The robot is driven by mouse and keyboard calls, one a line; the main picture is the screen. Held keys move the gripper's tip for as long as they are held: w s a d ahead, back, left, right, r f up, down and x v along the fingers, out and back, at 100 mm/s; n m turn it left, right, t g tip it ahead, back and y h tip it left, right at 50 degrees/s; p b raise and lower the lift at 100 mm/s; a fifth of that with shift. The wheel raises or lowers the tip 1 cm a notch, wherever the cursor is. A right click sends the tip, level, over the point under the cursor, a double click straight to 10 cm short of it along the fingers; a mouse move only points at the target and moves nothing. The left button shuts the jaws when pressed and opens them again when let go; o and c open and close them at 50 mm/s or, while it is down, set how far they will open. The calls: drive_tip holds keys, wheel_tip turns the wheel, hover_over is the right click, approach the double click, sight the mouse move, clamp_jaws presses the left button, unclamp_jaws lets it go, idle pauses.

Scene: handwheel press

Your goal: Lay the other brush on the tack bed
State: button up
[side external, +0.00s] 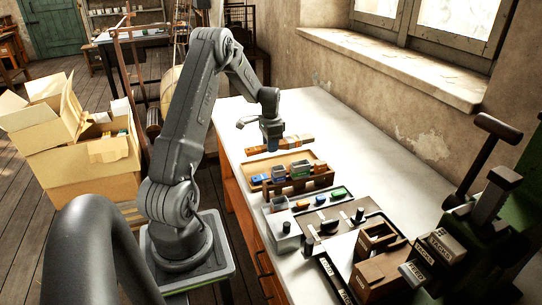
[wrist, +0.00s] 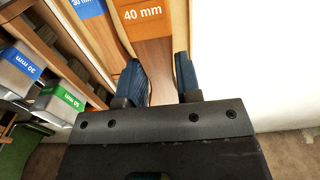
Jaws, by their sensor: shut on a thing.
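My gripper (side external: 272,142) points down above the white bench, near the far side of a shallow tan wooden tray (side external: 258,162). In the wrist view its dark blue fingers (wrist: 158,64) are shut on a flat brown wooden piece with an orange 40 mm label (wrist: 144,15), which I take as the brush. That brush also shows as a brown-orange bar (side external: 296,142) in the side view. I cannot tell if it touches the surface. Beside it lies another piece with a blue 30 mm label (wrist: 87,8). Any bristles are out of sight. I cannot tell which surface is the tack bed.
A wooden rack (side external: 297,184) holds several grey blocks with coloured labels; blue 30 mm (wrist: 22,62) and green 50 mm (wrist: 68,96) ones show. A grey-handled panel (side external: 335,225), dark boxes (side external: 378,240) and a green press (side external: 480,230) stand nearer. Bench beyond my gripper is clear.

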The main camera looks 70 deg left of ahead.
wheel_tip(320, 180, up, 14)
drive_tip(key=w+d, duration=0.4)
drive_tip(key=d, duration=0.6)
drive_tip(key=w+d, duration=0.3)
drive_tip(key=d, duration=0.7)
drive_tip(key=w+d, duration=0.4)
drive_tip(key=d, duration=0.7)
drive_tip(key=s+d, duration=0.4)
drive_tip(key=d, duration=0.7)
drive_tip(key=s+d, duration=0.4)
drive_tip(key=d, duration=0.8)
wheel_tip(320, 180, down, 4)
drive_tip(key=shift+w+f, duration=0.1)
drive_tip(key=shift+w, duration=0.05)
drive_tip(key=shift+a+f, duration=0.1)
drive_tip(key=shift+f, duration=1.9)
